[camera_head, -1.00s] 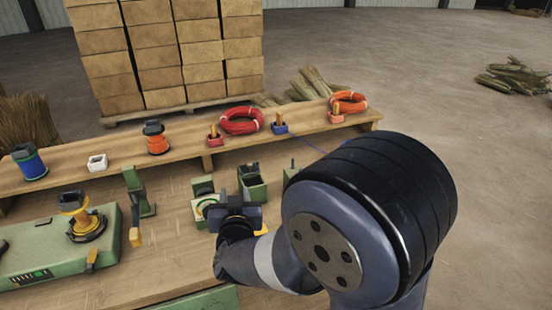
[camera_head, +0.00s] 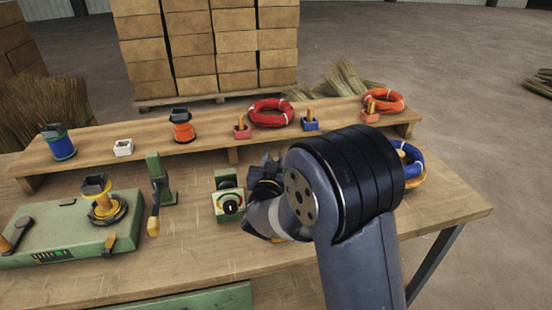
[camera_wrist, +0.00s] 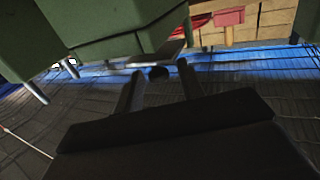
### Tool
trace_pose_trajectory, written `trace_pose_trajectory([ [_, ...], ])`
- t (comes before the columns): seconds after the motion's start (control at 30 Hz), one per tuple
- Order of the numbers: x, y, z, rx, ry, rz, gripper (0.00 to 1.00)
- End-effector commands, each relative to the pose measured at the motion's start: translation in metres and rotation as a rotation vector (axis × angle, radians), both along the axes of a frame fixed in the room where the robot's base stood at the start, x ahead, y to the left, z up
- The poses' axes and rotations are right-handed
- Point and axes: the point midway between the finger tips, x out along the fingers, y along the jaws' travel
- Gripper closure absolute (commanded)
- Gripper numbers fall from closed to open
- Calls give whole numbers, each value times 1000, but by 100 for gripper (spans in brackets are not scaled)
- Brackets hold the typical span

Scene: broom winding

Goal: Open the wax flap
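In the head view, my gripper (camera_head: 266,172) is at the small green boxes on the bench, largely hidden by my arm. A green box with a round dial (camera_head: 230,204) stands just left of it. In the wrist view, green box bodies (camera_wrist: 110,20) fill the upper left, seen from close by. My gripper's two fingers (camera_wrist: 160,88) are apart, with a gap between them. A flat grey plate (camera_wrist: 158,54) juts from the green box right at the fingertips; I cannot tell whether they touch it. I cannot tell for certain which part is the wax flap.
A green machine (camera_head: 70,235) with a yellow spool (camera_head: 105,208) stands at the left. A green post (camera_head: 157,180) stands between it and the dial box. The raised shelf (camera_head: 205,146) behind carries spools and red, orange coils. The front bench is mostly clear.

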Motion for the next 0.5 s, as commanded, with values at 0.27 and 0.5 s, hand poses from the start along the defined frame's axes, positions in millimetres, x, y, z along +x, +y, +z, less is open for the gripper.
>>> trace_pose_trajectory([
  [0.27,10,-1,0,-1,1,1,63],
  [0.5,9,-1,0,-1,1,1,71],
])
